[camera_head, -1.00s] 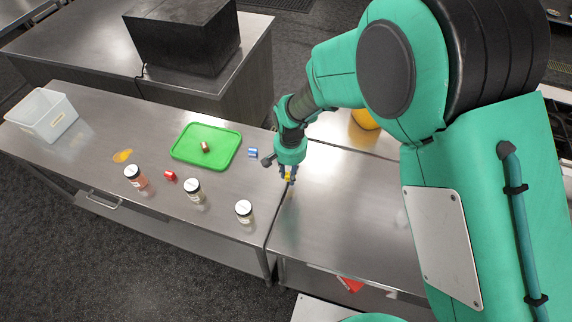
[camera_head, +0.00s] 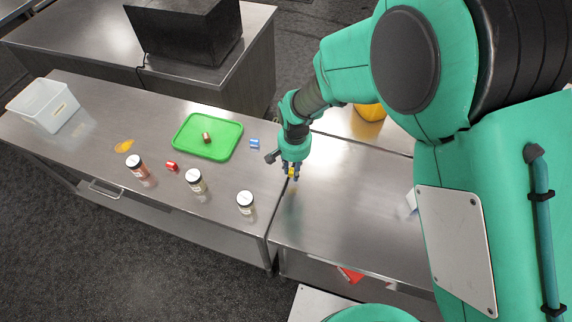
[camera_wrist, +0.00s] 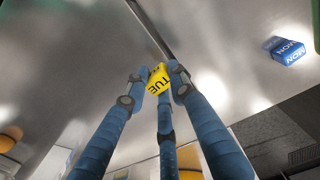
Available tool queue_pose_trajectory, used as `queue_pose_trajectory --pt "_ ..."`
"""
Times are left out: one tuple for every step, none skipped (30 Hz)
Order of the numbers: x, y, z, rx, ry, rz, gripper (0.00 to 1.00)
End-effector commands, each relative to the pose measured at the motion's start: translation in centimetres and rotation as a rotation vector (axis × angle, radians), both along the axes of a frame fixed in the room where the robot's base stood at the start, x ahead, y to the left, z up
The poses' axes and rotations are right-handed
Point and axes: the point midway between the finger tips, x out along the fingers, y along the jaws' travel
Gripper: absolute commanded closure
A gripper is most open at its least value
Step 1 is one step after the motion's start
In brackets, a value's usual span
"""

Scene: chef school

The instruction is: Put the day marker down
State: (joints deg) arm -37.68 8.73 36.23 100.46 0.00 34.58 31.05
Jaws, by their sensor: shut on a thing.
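The yellow day marker (camera_wrist: 158,79) is lettered TUE in the wrist view. My gripper (camera_wrist: 160,72) has three blue fingers and is shut on it. In the head view the gripper (camera_head: 291,172) holds the small yellow marker near the seam between two steel counters; its exact height above them is hard to tell. A blue marker (camera_head: 254,143), lettered MON in the wrist view (camera_wrist: 288,52), lies on the left counter apart from the gripper. A red block (camera_head: 172,166) also lies there, its lettering unreadable.
A green tray (camera_head: 188,145) holds a brown piece. Several lidded jars, including one (camera_head: 245,202) nearest the seam, stand along the front. A white bin (camera_head: 42,104) is at far left. The right counter (camera_head: 335,215) is mostly bare.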

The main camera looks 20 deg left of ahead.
Motion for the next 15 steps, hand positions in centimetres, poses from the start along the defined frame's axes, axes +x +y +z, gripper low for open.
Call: queue_pose_trajectory --pt "0.0 0.0 0.0 0.0 0.0 0.0 0.94" --pt "0.0 0.0 0.0 0.0 0.0 0.0 0.94" --pt "0.0 0.0 0.0 0.0 0.0 0.0 0.94" --pt "0.0 0.0 0.0 0.0 0.0 0.0 0.94" --pt "0.0 0.0 0.0 0.0 0.0 0.0 0.94" --pt "0.0 0.1 0.0 0.0 0.0 0.002 0.94" --pt "0.0 0.1 0.0 0.0 0.0 0.003 0.94" --pt "0.0 0.2 0.0 0.0 0.0 0.005 0.94" --pt "0.1 0.3 0.1 0.0 0.0 0.009 0.94" --pt "0.1 0.4 0.1 0.0 0.0 0.012 0.94" --pt "0.1 0.6 0.1 0.0 0.0 0.017 0.94" --pt "0.2 0.8 0.2 0.0 0.0 0.025 0.94" --pt "0.2 1.1 0.3 0.0 0.0 0.032 0.94" --pt "0.3 1.4 0.4 0.0 0.0 0.039 0.94" --pt "0.4 1.7 0.4 0.0 0.0 0.05 0.94"
